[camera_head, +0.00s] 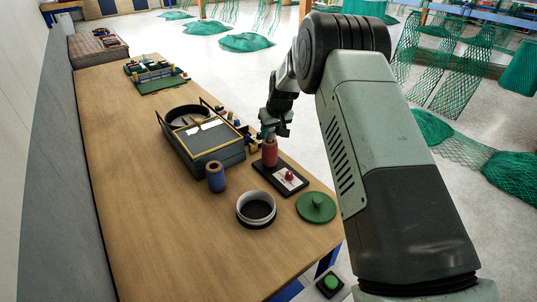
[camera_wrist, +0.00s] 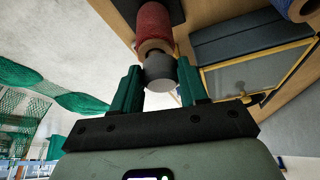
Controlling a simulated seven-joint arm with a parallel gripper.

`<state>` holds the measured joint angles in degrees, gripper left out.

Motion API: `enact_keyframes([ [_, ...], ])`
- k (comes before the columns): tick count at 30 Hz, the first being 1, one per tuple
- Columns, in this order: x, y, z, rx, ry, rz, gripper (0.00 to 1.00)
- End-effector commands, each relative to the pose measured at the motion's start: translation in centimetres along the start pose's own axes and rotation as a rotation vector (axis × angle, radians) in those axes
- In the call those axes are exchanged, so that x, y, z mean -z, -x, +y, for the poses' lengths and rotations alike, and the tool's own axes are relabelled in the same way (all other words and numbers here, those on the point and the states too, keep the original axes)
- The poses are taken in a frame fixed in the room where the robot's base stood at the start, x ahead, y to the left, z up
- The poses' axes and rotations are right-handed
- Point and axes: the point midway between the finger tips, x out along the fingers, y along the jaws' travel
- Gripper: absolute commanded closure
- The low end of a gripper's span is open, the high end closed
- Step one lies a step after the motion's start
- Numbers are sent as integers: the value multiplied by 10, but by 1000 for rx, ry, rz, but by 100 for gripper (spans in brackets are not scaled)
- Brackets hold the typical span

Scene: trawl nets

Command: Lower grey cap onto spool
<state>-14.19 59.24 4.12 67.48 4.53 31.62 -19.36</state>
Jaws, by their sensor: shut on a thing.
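The red spool (camera_head: 270,154) stands upright on a dark board near the right edge of the table. In the wrist view the red spool (camera_wrist: 153,18) shows its tan top end facing me. My gripper (camera_head: 272,127) is right above the spool, pointing down. In the wrist view my gripper (camera_wrist: 160,76) has its green fingers shut on the grey cap (camera_wrist: 159,70). The cap is roughly in line with the spool's top and hides part of it. I cannot tell whether the cap touches the spool. In the head view the cap is too small to make out clearly.
A blue spool (camera_head: 216,178) and a white-rimmed round dish (camera_head: 256,204) stand nearby. The dark board (camera_head: 265,170) carries a small red knob (camera_head: 290,176). A green round lid (camera_head: 316,207) lies to the right. A box with a yellow-edged frame (camera_head: 218,157) stands left of my gripper.

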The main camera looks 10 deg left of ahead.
Motion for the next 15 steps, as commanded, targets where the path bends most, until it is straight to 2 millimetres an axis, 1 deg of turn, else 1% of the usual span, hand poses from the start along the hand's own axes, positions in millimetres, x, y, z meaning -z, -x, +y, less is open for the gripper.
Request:
enact_keyframes([
  [1, 8, 1, 1, -14, -28, 2, 86],
  [3, 16, 4, 4, -29, -64, 1, 86],
  [6, 22, 6, 5, -40, -95, 0, 86],
  [11, 22, 3, 6, -43, -107, -3, 86],
  [15, 19, -4, 6, -42, -106, -3, 86],
])
